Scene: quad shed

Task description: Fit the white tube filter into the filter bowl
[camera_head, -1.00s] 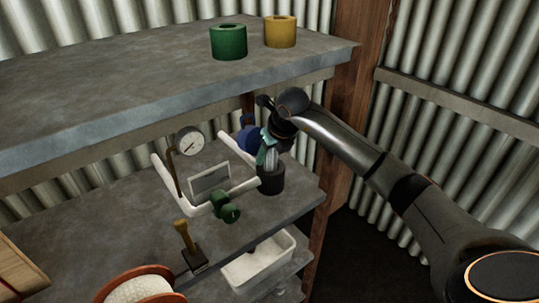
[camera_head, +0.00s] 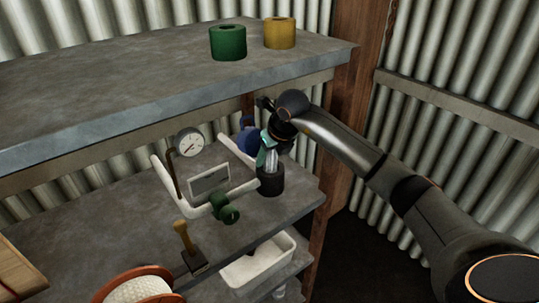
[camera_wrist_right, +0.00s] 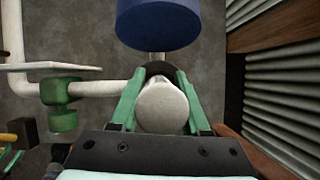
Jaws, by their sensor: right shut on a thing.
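The white tube filter (camera_wrist_right: 162,108) is gripped between the two green fingers of my right gripper (camera_wrist_right: 158,100) in the right wrist view, seen nearly end-on. In the head view my right gripper (camera_head: 268,155) is above the dark filter bowl (camera_head: 270,182), which stands upright on the middle shelf near its right end. The filter (camera_head: 272,162) shows as a pale strip just above the bowl's rim. Whether its lower end is inside the bowl I cannot tell. In the wrist view a dark rim shows behind the filter. My left gripper is not in view.
A blue housing (camera_head: 247,140) on white pipe (camera_head: 236,152) is close behind the gripper. A gauge (camera_head: 189,143) and green valve (camera_head: 222,208) are to the left. The upper shelf (camera_head: 150,80) overhangs. A wooden post (camera_head: 345,130) is to the right.

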